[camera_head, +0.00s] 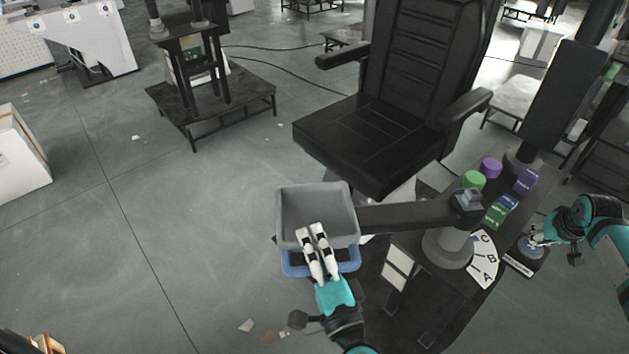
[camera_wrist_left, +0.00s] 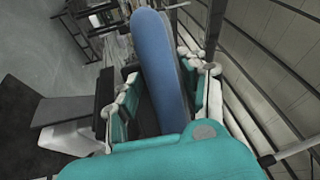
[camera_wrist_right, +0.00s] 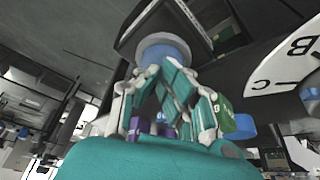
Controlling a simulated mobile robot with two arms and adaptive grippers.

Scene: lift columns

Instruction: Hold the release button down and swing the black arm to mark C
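The black arm (camera_head: 408,217) reaches left from a grey column (camera_head: 447,246) toward a grey tray (camera_head: 351,200); a blue tray (camera_head: 350,266) sits below it. My left gripper (camera_head: 311,230) is at the trays' front side; its fingers cover part of them. In the left wrist view a blue wall (camera_wrist_left: 160,65) stands between its fingers; a firm grip cannot be judged. My right gripper (camera_head: 534,240) is at the round blue release button (camera_head: 530,256), seen also in the right wrist view (camera_wrist_right: 163,48). Its fingertips are together at the button; how far it is pressed cannot be seen. Mark C (camera_head: 485,239) is the topmost dial letter.
The white dial (camera_head: 484,262) also carries B and A. Green (camera_head: 473,180) and purple (camera_head: 491,167) round caps and small labelled blocks (camera_head: 500,208) stand behind the column. A black chair (camera_head: 380,140) rises just behind the arm. The floor at left is mostly open.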

